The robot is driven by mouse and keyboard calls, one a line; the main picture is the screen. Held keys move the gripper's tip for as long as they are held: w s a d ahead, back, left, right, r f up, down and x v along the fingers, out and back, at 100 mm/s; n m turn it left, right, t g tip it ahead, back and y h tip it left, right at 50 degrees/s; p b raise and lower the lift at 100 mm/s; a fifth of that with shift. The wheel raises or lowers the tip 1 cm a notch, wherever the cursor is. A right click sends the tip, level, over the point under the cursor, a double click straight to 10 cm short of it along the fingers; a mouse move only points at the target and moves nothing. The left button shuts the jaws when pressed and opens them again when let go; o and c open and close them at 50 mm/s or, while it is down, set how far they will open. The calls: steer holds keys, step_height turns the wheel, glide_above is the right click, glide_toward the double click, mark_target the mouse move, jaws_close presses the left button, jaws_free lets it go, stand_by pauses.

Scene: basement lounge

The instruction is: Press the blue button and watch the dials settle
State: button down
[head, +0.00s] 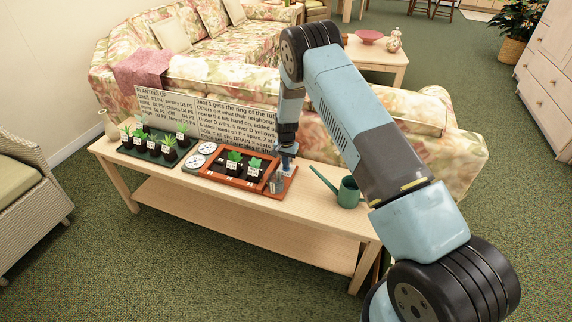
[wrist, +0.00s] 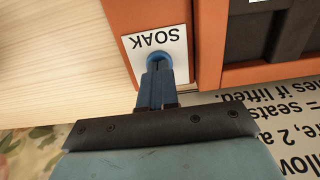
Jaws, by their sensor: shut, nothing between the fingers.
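In the wrist view the blue button (wrist: 159,57) shows as a round blue edge beside the upside-down word SOAK, on a white label (wrist: 173,43) on an orange panel. My gripper (wrist: 157,72) is shut and empty, its tips over or on the button and hiding part of it. Whether they touch or press it I cannot tell. In the head view my gripper (head: 284,163) is down at the right end of the orange planter (head: 228,181); the button is not clear there. Two white round dials (head: 208,148) stand at the planter's left end; their needles are too small to read.
The planter holds several small labelled plants and stands on a light wooden table (head: 210,207). A dark tray of seedlings (head: 150,155) is at its left, a green watering can (head: 348,192) at its right. Text boards (head: 236,122) and a floral sofa (head: 455,150) are behind.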

step_height(320, 180, up, 13)
stand_by(0.4)
steer(key=shift+r, duration=0.1)
stand_by(0.6)
steer(key=s+d+r+n+t, duration=0.1)
steer(key=s+d+r, duration=0.4)
steer(key=r, duration=0.6)
steer(key=s+d+r+t+y, duration=0.1)
steer(key=s+d+r, duration=0.3)
steer(key=r, duration=0.8)
steer(key=s+d+r+n+t, duration=0.1)
steer(key=s+d+r, duration=0.4)
steer(key=r, duration=0.6)
steer(key=s+d+r, duration=0.3)
steer(key=s+r, duration=0.1)
steer(key=s, duration=0.3)
steer(key=s+d+r, duration=0.3)
steer(key=s+r, duration=0.2)
steer(key=s, duration=0.2)
steer(key=s+d+n+t+h, duration=0.1)
steer(key=s+d, duration=0.3)
steer(key=s, duration=1.3)
steer(key=shift+s+n+t, duration=0.3)
steer(key=shift+n+t, duration=0.2)
steer(key=shift+t, duration=0.3)
